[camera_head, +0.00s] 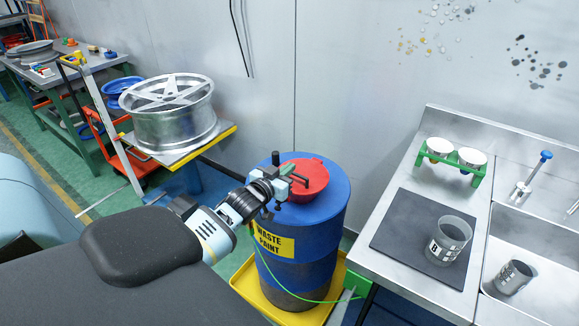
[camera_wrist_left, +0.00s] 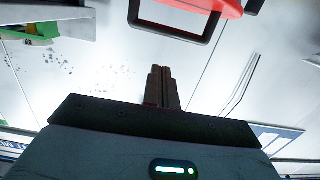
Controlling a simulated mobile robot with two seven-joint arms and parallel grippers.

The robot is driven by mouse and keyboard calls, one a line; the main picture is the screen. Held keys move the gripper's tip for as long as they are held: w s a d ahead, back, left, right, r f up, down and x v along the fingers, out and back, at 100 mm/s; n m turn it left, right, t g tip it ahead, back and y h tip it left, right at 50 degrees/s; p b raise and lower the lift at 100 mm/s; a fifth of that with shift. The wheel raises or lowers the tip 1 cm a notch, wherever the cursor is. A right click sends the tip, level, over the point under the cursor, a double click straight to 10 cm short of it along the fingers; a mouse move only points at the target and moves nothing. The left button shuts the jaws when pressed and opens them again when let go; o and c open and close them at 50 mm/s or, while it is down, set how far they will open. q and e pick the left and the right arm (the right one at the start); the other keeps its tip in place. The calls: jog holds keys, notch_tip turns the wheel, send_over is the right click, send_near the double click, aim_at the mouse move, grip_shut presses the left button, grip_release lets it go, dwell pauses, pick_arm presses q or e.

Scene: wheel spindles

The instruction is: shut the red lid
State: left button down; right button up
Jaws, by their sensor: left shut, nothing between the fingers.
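The red lid (camera_head: 315,172) is on top of the blue waste paint drum (camera_head: 335,222). It looks round and lies nearly flat; I cannot tell whether it is fully seated. My left gripper (camera_head: 297,178) is at the near left side of the lid and hides part of it. In the left wrist view, its fingers (camera_wrist_left: 163,87) are together with nothing between them. A red edge of the lid (camera_wrist_left: 208,4) with a dark squared handle (camera_wrist_left: 178,30) shows above the fingertips, apart from them in the picture. My right gripper is not in view.
The drum stands in a yellow tray (camera_head: 243,283). A steel bench (camera_head: 405,265) on the right holds a dark mat (camera_head: 400,232), a beaker (camera_head: 449,240) and a green rack (camera_head: 450,168) with white-topped jars. A wheel rim (camera_head: 170,125) sits on a cart to the left.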

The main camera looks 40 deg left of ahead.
pick_arm(q)
jog(key=s, duration=0.7)
jog(key=shift+d+f, duration=0.35)
jog(key=shift+d, duration=0.05)
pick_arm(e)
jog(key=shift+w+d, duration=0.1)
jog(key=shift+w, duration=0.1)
